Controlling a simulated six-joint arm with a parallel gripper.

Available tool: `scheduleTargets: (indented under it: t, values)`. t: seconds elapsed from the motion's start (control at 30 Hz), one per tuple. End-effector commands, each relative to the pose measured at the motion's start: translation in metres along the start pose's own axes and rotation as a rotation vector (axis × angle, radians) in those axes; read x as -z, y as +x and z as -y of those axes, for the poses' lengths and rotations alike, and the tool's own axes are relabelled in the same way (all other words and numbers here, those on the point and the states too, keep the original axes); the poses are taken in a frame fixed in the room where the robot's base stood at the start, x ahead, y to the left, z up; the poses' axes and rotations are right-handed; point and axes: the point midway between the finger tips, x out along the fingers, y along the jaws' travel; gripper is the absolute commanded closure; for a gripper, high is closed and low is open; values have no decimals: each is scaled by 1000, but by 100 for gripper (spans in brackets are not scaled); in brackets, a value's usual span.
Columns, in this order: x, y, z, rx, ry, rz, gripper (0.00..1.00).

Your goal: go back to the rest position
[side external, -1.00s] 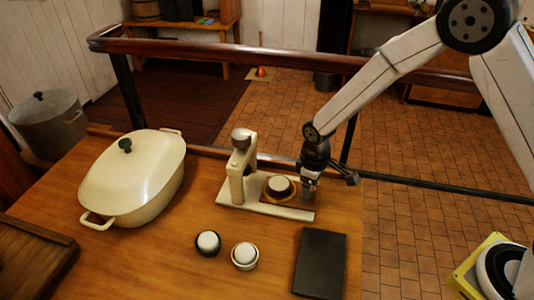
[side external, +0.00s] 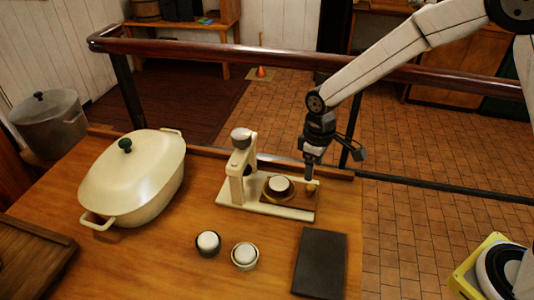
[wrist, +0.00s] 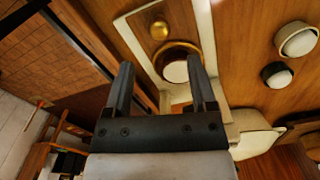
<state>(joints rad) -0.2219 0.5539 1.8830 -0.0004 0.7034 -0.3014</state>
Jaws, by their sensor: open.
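My gripper (side external: 311,172) is above the right end of a cream stand (side external: 232,200) on the wooden table. It also shows in the wrist view (wrist: 160,75), its two fingers apart with nothing held between them. A small brass knob (side external: 311,188) sits on the stand's base just below the fingers; in the wrist view it lies beyond them (wrist: 159,30). A white-topped round piece (side external: 279,185) sits in a brass-coloured ring on the same base, left of the knob.
A black-sided, white-topped jar (side external: 207,243) and a pale one (side external: 245,255) stand in front, left of a dark flat slab (side external: 320,262). A lidded cream pot (side external: 140,180) stands left. A wooden rail (side external: 220,50) runs behind the table.

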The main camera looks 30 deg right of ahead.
Motion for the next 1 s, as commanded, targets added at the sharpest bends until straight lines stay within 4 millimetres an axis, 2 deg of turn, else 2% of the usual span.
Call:
scheduleTargets:
  t: [0.27, 0.47, 0.7, 1.0]
  values:
    - [-5, -2, -2, -2, 16, -7, 28]
    - [-28, -13, -9, -12, 91, -39, 28]
    - [-81, -30, -17, -32, 253, -107, 28]
    - [-148, -39, -15, -54, 451, -195, 28]
